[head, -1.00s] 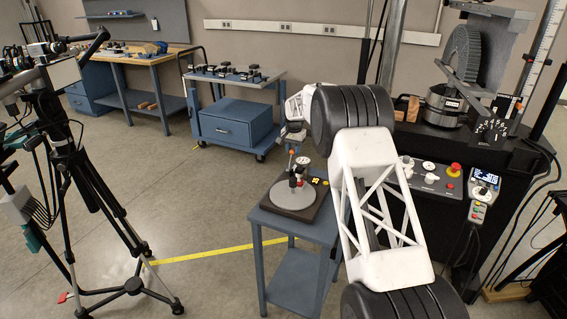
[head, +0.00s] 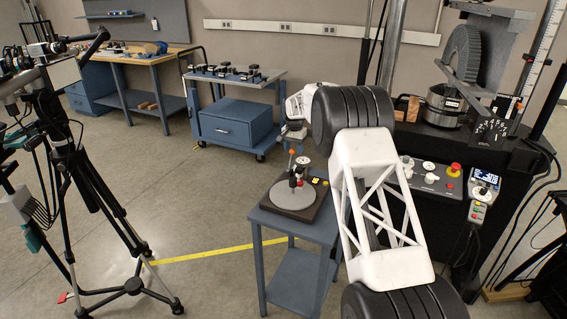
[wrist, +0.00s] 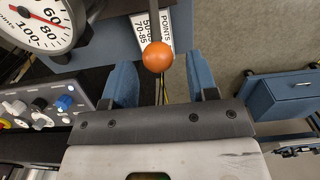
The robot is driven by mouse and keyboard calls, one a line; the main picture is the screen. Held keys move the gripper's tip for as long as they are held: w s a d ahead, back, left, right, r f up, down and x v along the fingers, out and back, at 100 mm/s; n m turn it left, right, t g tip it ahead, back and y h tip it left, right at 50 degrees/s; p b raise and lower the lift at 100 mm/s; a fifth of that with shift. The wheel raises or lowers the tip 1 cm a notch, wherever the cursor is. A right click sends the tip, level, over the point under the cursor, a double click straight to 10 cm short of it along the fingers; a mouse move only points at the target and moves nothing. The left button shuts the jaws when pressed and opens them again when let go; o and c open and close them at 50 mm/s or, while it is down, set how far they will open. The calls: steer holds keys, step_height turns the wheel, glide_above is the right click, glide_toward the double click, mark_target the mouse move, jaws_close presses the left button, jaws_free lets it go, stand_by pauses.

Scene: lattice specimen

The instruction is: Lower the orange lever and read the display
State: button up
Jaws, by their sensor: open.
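The orange ball knob (wrist: 157,57) of the lever sits between and just beyond the fingertips of my gripper (wrist: 160,78) in the wrist view. The two blue fingers stand apart, one on each side, with a visible gap to the ball. The lever's dark rod runs up from the ball. In the head view the orange knob (head: 291,151) rises over a small bench device (head: 296,199) with a round grey plate, just below my gripper (head: 293,134). A white dial (wrist: 38,22) with a red needle is partly cut off in the wrist view; its exact reading is unclear.
The device stands on a small blue table (head: 268,220). A large dark machine (head: 440,205) with a handheld display unit (head: 484,182) stands right. A tripod (head: 85,180) stands left; floor between is open.

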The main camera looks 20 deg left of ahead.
steer(key=shift+r, duration=2.35)
steer(key=shift+d, duration=0.1)
stand_by(1.3)
